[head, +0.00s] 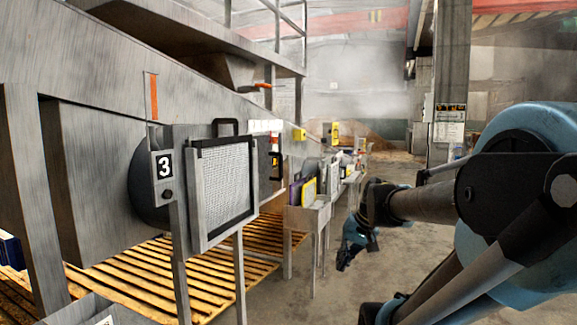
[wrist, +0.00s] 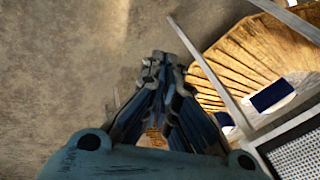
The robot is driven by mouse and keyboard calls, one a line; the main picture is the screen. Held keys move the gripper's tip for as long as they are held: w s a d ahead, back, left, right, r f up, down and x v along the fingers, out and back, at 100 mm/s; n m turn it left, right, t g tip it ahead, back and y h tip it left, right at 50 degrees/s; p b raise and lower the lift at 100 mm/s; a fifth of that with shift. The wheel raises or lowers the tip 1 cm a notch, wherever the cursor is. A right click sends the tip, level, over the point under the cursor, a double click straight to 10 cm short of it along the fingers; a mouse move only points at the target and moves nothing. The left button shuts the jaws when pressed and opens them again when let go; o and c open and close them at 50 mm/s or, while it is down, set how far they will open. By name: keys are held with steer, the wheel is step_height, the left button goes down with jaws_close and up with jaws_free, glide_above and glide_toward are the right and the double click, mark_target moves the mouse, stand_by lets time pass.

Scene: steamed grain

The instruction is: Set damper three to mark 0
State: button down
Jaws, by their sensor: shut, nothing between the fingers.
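A station marked with a black "3" plate (head: 165,165) stands at the left in the head view. Above the plate is an upright slot with an orange strip (head: 153,97), and below it a round dark knob (head: 167,194). I cannot make out a scale or marks. A dark round part (head: 140,185) sits behind the plate, partly hidden. My gripper (head: 345,262) hangs over the aisle floor, right of the station and well apart from it. It also shows in the wrist view (wrist: 163,62), pointing at bare floor, its fingers together and empty.
A black-framed mesh panel (head: 223,185) with a top handle stands beside the plate; a mesh corner shows in the wrist view (wrist: 300,150). Slatted wood (head: 150,275) lies below. Grey bins (head: 307,215) stand farther along. The concrete aisle (head: 300,300) is open.

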steer(key=w+a+r+m+t+y, duration=0.3)
steer(key=w+r, duration=0.5)
steer(key=w, duration=0.6)
steer(key=w+a+r+t+y, duration=0.1)
steer(key=w+a+r+y, duration=0.35)
steer(key=w, duration=0.95)
steer(key=w+a+r+m+t+y, duration=0.15)
steer(key=w+r+y, duration=0.25)
steer(key=w+r, duration=0.75)
steer(key=w+a+f, duration=0.1)
steer(key=w+a, duration=0.1)
steer(key=a, duration=0.7)
steer(key=shift+w+f, duration=0.15)
steer(key=shift+w, duration=0.05)
steer(key=shift+m, duration=0.25)
